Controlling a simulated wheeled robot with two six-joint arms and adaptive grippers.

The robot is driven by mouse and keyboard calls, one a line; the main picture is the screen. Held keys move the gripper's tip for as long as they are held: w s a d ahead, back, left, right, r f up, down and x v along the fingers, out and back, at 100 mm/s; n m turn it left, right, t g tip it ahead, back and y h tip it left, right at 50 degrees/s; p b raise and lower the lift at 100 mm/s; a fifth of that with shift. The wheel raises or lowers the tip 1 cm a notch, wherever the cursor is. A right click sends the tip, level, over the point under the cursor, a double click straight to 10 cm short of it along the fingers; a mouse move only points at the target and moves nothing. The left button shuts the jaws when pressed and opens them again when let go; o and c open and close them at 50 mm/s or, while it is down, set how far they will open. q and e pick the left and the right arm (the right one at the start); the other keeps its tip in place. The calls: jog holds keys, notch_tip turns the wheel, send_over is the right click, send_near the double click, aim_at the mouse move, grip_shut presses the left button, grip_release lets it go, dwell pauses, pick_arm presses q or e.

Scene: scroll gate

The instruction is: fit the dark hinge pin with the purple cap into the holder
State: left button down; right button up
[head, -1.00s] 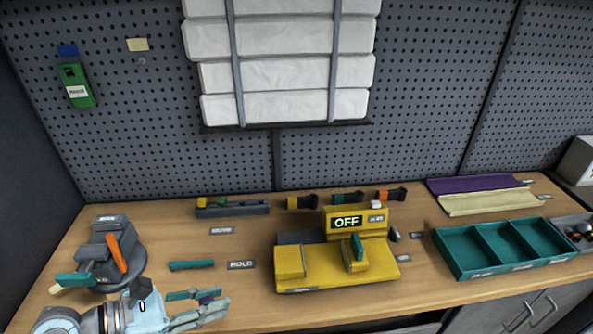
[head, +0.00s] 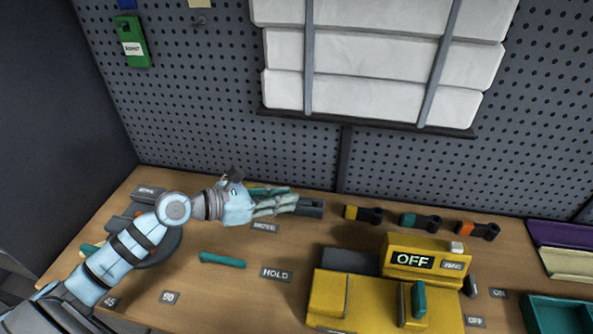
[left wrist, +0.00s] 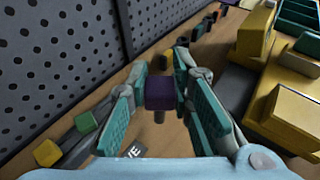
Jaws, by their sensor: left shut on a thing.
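My left gripper (head: 282,199) is at the back of the bench, in front of the dark grey holder (head: 311,208) and hiding most of it. In the left wrist view my left gripper (left wrist: 166,88) is shut on the hinge pin's purple cap (left wrist: 160,93). The pin's short dark shaft (left wrist: 158,117) points down below the fingers. The holder carries a yellow cap (left wrist: 47,152) and a green cap (left wrist: 85,122) at lower left of that view, beside the held pin. The held pin looks apart from the holder. My right gripper is not in view.
A yellow machine (head: 345,298) reading OFF stands right of centre. Dark pieces with yellow (head: 351,212), teal (head: 408,220) and orange (head: 466,228) ends lie along the back. A teal bar (head: 222,259) lies on the bench. The pegboard wall (head: 200,110) rises close behind the gripper.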

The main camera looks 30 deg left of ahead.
pick_arm(q)
jog(key=w+b, duration=0.1)
jog(key=w, duration=0.2)
jog(key=w+a+f+n+t+y+b, duration=0.1)
jog(key=w, duration=0.3)
jog(key=w+f+t+b, duration=0.1)
jog(key=w, duration=0.2)
jog(key=shift+w+a+f+n, duration=0.1)
jog(key=shift+w+a+n, duration=0.2)
jog(key=shift+w+a, duration=0.1)
jog(key=f+b, duration=0.1)
jog(key=b, duration=0.1)
jog(key=s+f+b, duration=0.1)
jog(key=b, duration=0.2)
jog(key=shift+a+f, duration=0.1)
jog(key=shift+f, duration=0.45)
jog(key=shift+w+f+b, duration=0.1)
jog(key=shift+w+b, duration=0.1)
jog(key=shift+b, duration=0.15)
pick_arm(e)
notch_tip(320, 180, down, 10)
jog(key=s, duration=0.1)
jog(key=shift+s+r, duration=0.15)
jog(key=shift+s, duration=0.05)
pick_arm(q)
jog(key=shift+s, duration=0.15)
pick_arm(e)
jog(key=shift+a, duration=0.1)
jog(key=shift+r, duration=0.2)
